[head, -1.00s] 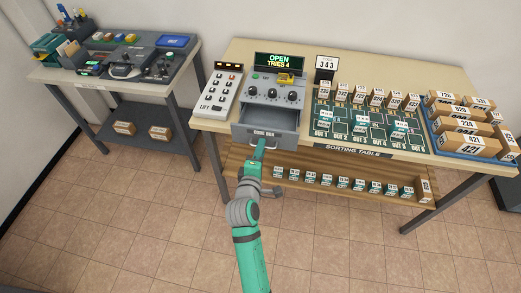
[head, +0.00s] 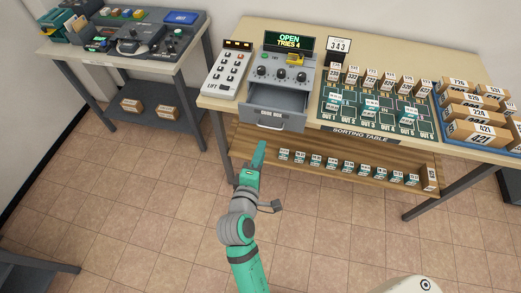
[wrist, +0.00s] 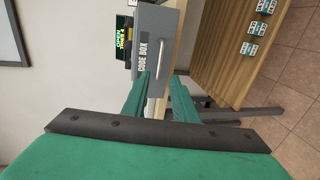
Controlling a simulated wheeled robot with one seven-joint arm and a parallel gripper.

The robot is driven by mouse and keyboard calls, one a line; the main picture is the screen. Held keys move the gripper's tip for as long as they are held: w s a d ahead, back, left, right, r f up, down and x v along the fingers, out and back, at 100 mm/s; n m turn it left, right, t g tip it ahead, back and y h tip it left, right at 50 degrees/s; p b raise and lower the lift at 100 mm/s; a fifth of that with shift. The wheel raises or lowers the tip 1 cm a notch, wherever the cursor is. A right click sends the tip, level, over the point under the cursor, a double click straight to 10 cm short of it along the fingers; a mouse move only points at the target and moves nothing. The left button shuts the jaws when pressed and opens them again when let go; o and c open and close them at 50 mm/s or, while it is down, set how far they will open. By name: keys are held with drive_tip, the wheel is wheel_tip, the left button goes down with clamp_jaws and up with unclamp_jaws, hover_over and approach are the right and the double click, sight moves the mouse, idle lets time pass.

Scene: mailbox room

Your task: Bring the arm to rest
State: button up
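My green arm reaches up the middle of the head view. My gripper (head: 259,150) is just below and in front of the open drawer (head: 271,118) of the grey code box (head: 281,78). In the wrist view my gripper (wrist: 158,84) has its two green fingers apart, with nothing held between them. The drawer front, labelled CODE BOX (wrist: 145,52), and its handle lie beyond the fingertips, apparently not gripped. The display (head: 288,40) reads OPEN, TRIES 4.
The sorting table (head: 345,131) holds a keypad box (head: 231,70), a 343 sign (head: 339,46), small parcels and a blue tray (head: 507,152) of boxes. A lower shelf (head: 400,191) carries small items. A second table (head: 195,52) stands left. Tiled floor (head: 140,220) is open in front.

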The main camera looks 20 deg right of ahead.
drive_tip(key=shift+f, duration=0.1)
idle(0.3)
drive_tip(key=s+a+f+m+t+y, duration=0.25)
drive_tip(key=s+a+f+y, duration=0.5)
drive_tip(key=s+a, duration=0.5)
drive_tip(key=s+a+r+m+y, duration=0.1)
drive_tip(key=s+m, duration=0.3)
drive_tip(key=s, duration=0.4)
drive_tip(key=s+a+r+m+y, duration=0.1)
drive_tip(key=s+a+m, duration=0.3)
drive_tip(key=s, duration=0.4)
drive_tip(key=shift+r, duration=0.45)
drive_tip(key=shift+w+t, duration=0.15)
drive_tip(key=shift+t, duration=0.1)
